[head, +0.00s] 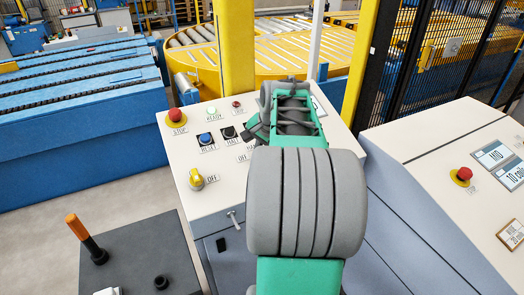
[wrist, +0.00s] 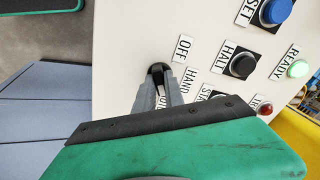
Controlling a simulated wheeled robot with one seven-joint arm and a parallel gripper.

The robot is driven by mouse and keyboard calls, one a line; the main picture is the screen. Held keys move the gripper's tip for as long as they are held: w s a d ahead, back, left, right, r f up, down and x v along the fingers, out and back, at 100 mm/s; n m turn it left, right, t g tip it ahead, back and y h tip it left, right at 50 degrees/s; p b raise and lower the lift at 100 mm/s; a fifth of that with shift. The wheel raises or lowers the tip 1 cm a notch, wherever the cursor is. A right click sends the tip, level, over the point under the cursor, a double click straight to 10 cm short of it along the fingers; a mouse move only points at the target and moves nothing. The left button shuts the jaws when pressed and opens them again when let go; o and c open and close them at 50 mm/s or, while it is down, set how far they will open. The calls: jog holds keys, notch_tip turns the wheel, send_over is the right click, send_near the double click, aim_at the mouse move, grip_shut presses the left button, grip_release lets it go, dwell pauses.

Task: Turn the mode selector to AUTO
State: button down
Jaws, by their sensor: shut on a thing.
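The mode selector (wrist: 156,69) is a small black knob on the pale control panel, with OFF, HAND and a partly covered third label on its right in the wrist view. My gripper (wrist: 158,78) is shut on the knob, its grey fingers on either side of it. The fingers cover much of the knob, so which label it points to cannot be told. In the head view my arm hides the selector and fingertips; part of the OFF label shows left of the arm.
The panel (head: 180,150) also carries a red STOP button (head: 175,117), blue RESET button (head: 205,139), black HALT button (head: 228,132), lit green READY lamp (head: 211,111), red lamp (head: 236,104) and yellow rotary switch (head: 197,180) at OFF. A second console (head: 415,135) stands right.

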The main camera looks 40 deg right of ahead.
dwell(0.3)
jog(key=c, duration=1.4)
grip_release()
jog(key=shift+c, duration=0.2)
jog(key=shift+r, duration=0.1)
jog(key=d+v, duration=0.1)
jog(key=v, duration=0.6)
jog(key=shift+s+a+r+b, duration=0.2)
jog(key=shift+a+r+b, duration=0.15)
jog(key=shift+a, duration=0.2)
jog(key=shift+f, duration=0.1)
